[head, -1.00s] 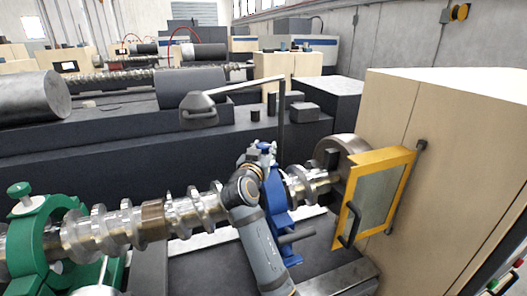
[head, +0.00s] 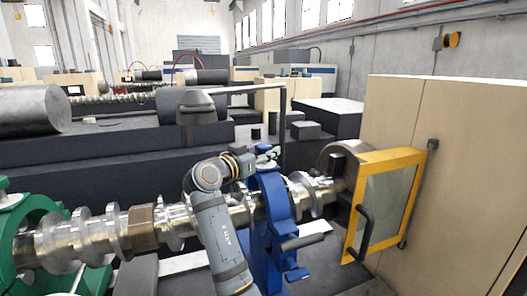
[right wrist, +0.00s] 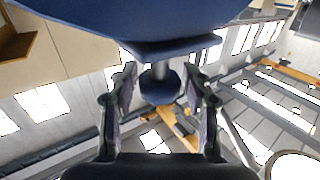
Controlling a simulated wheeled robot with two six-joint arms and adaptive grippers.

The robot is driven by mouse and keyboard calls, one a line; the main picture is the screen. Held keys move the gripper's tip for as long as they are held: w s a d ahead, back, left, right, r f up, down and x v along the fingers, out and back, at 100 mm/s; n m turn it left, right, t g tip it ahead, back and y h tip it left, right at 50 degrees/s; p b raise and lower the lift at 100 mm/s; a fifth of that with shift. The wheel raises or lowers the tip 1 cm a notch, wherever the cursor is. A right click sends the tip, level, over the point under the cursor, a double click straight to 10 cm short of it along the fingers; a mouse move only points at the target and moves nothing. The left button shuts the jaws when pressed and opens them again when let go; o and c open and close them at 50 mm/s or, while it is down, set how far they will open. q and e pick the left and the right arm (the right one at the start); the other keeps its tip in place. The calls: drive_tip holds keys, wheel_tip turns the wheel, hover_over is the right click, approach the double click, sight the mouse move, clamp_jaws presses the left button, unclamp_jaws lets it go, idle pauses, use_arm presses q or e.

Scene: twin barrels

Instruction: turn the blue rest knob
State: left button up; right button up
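The blue rest (head: 268,215) stands around the shiny screw shaft (head: 97,235) in the head view. My right gripper (head: 266,156) is at the top of the blue rest, its fingers small and partly lost against it. In the right wrist view the round blue knob (right wrist: 160,86) on its short grey stem sits under the blue rest body (right wrist: 150,22). My right gripper (right wrist: 162,98) is open there, one finger on each side of the knob, with a narrow gap showing on both sides. My left gripper is not in view.
A yellow-framed door (head: 385,205) with a black handle stands open right of the blue rest, on the beige machine cabinet (head: 460,160). A green rest (head: 30,215) holds the shaft at the left. A dark machine bed (head: 90,170) lies behind.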

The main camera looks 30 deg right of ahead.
sight(264, 146)
drive_tip(key=shift+o, duration=0.8)
drive_tip(key=shift+d, duration=0.2)
drive_tip(key=shift+r, duration=0.1)
drive_tip(key=shift+a, duration=0.15)
drive_tip(key=shift+r, duration=0.4)
wheel_tip(264, 146, up, 9)
drive_tip(key=shift+r, duration=0.1)
